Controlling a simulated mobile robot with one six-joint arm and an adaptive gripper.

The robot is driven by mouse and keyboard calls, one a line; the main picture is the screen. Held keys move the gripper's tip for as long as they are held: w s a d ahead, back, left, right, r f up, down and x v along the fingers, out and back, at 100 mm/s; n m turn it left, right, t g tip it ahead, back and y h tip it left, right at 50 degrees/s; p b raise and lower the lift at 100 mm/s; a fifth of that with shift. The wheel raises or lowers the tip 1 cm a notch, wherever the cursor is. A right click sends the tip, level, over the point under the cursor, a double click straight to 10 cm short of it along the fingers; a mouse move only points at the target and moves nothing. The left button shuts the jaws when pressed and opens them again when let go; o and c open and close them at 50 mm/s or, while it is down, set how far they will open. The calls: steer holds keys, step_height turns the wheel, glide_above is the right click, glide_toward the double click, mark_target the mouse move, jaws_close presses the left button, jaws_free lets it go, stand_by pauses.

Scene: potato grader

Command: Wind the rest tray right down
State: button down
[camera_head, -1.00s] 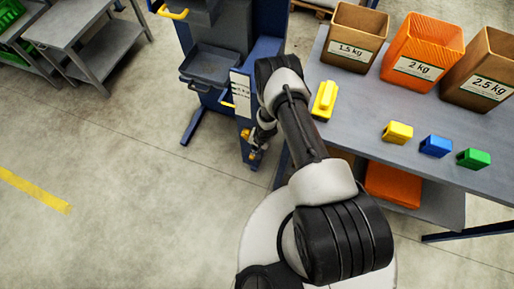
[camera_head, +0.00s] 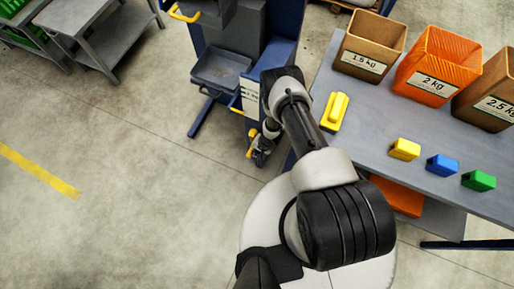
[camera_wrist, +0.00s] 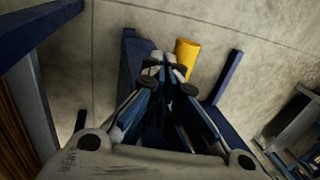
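The rest tray (camera_head: 222,72) is a shallow dark grey tray on the front of the blue machine (camera_head: 283,58), level and empty. My gripper (camera_head: 258,158) is low beside the machine's right post, below and right of the tray, partly hidden by my arm. A yellow handle (camera_head: 251,137) shows close beside it. In the wrist view my gripper's fingertips (camera_wrist: 166,62) come together with nothing seen between them. A yellow cylinder (camera_wrist: 186,53), seemingly that handle, stands just beyond and right of the tips. I cannot tell whether they touch.
A grey bench (camera_head: 350,130) at right carries a yellow tool (camera_head: 335,112), small coloured blocks and the weight-labelled bins, including the orange 2 kg bin (camera_head: 432,68). An orange crate (camera_head: 398,197) sits below. Grey stands (camera_head: 120,45) are upper left.

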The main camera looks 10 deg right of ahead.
steer(key=shift+w+a, duration=0.2)
steer(key=shift+w, duration=0.1)
stand_by(0.4)
steer(key=shift+w+r, duration=0.1)
steer(key=shift+r, duration=0.05)
